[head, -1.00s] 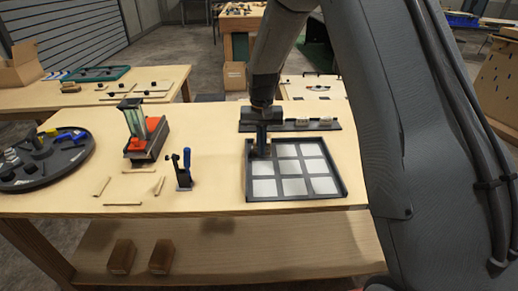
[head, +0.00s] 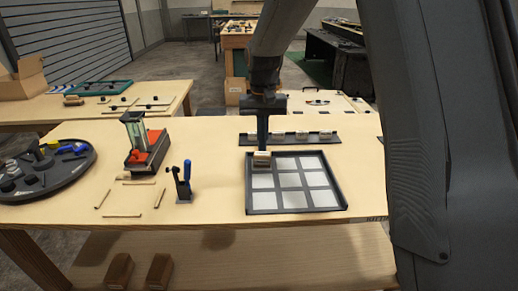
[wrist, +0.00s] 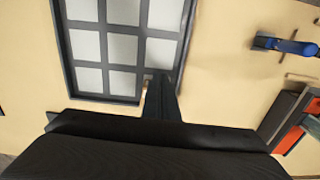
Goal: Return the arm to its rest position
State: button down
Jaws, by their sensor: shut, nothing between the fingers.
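My gripper (head: 263,145) is over the far-left corner of a dark-framed grid tray (head: 249,192) on the wooden table, fingers pointing down. The fingers are shut and hold nothing. A small brown block with a pale top (head: 262,160) sits in the tray's far-left cell, just below the fingertips in the head view; I cannot tell the exact gap. The other cells are pale and empty. In the wrist view, my fingers (wrist: 162,85) reach over the corner of the tray frame (wrist: 187,30), and the block does not show clearly.
A dark rack (head: 245,140) with several pale-topped pieces stands behind the tray. A blue-handled tool in a stand (head: 184,185), a red-and-black device (head: 150,150) and a round dark tray (head: 75,172) are to the left. Bare tabletop lies between tool and tray.

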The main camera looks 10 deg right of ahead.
jog(key=s+d+f, duration=0.1)
jog(key=s+d, duration=0.1)
jog(key=s, duration=0.6)
jog(key=s+d+f+n, duration=0.1)
jog(key=s+d+f, duration=0.1)
jog(key=s, duration=0.6)
jog(key=s+d+f+t, duration=0.1)
jog(key=s+d, duration=0.2)
jog(key=s, duration=0.6)
jog(key=shift+f+n, duration=0.3)
jog(key=shift+a, duration=0.1)
